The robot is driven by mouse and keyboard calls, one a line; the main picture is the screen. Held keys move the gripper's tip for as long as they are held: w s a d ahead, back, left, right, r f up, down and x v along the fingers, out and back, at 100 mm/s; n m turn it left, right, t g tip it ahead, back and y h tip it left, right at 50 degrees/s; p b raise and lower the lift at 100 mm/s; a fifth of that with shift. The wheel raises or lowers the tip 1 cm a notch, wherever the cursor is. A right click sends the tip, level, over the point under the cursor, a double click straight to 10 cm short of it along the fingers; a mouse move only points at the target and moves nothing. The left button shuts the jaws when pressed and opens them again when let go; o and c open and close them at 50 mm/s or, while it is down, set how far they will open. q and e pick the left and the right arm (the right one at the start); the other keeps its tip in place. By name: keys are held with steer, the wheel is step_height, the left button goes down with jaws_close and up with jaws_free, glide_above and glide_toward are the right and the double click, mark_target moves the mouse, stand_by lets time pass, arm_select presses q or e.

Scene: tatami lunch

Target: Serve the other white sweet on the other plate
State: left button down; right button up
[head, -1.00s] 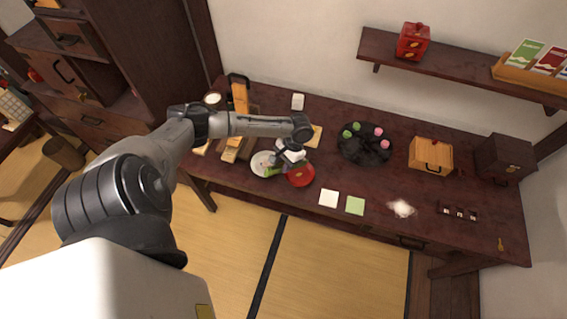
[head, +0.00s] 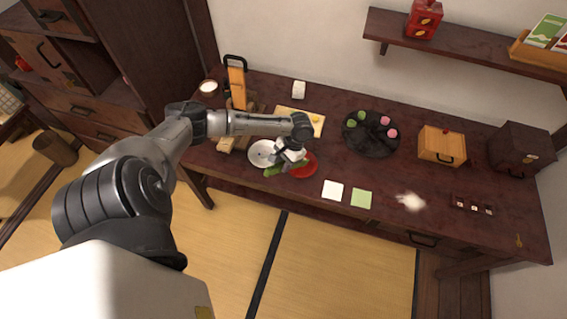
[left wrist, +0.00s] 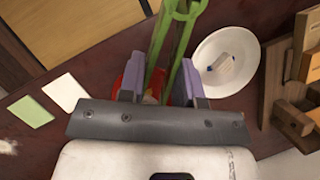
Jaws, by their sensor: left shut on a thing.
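My left gripper (head: 287,160) is shut on green tongs (left wrist: 174,38), which stick out between its fingers in the left wrist view. The gripper and tongs (head: 274,170) are over the front of the table, between the white plate (head: 256,148) and the red plate (head: 308,169). The white plate (left wrist: 240,42) carries a small pale piece (left wrist: 221,64), perhaps a white sweet. The red plate is partly hidden behind the gripper and tongs. A small pale patch shows by it between the fingers; I cannot tell what it is. My right gripper is not in view.
A dark round tray (head: 369,146) holds green and pink sweets. A wooden board (head: 290,113), a wooden stand with an orange panel (head: 237,88) and a wooden box (head: 441,147) stand behind. White (head: 333,190) and green (head: 361,198) squares lie near the front edge.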

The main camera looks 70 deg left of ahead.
arm_select(q)
steer(key=c, duration=1.2)
jaws_free()
step_height(320, 180, up, 10)
steer(key=p, duration=1.2)
steer(key=shift+p, duration=0.4)
